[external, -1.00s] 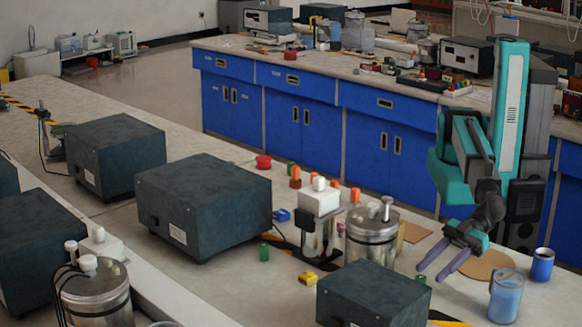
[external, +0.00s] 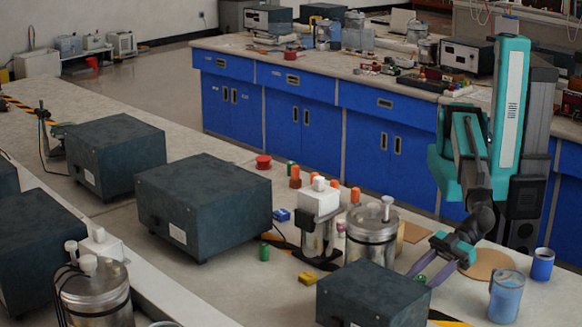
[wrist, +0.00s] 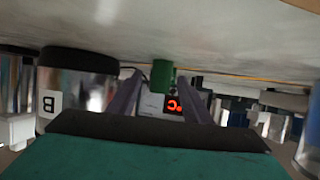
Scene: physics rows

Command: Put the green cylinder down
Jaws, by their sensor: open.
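A green cylinder (external: 421,279) shows low between my fingertips at the bench's front right, beside a dark box. In the wrist view the green cylinder (wrist: 161,80) stands between the two purple fingers, its end against the pale bench surface, which fills the top of that picture. My gripper (external: 420,281) is open around it, with a clear gap on the left side in the wrist view (wrist: 158,77). The dark box partly hides the fingertips' surroundings in the external view.
A dark box (external: 372,296) and a metal canister (external: 371,240) stand left of my gripper. A blue beaker (external: 506,298) and a blue cup (external: 542,265) stand to its right, with a round brown mat (external: 492,264) between. Another green cylinder (external: 264,252) stands farther left.

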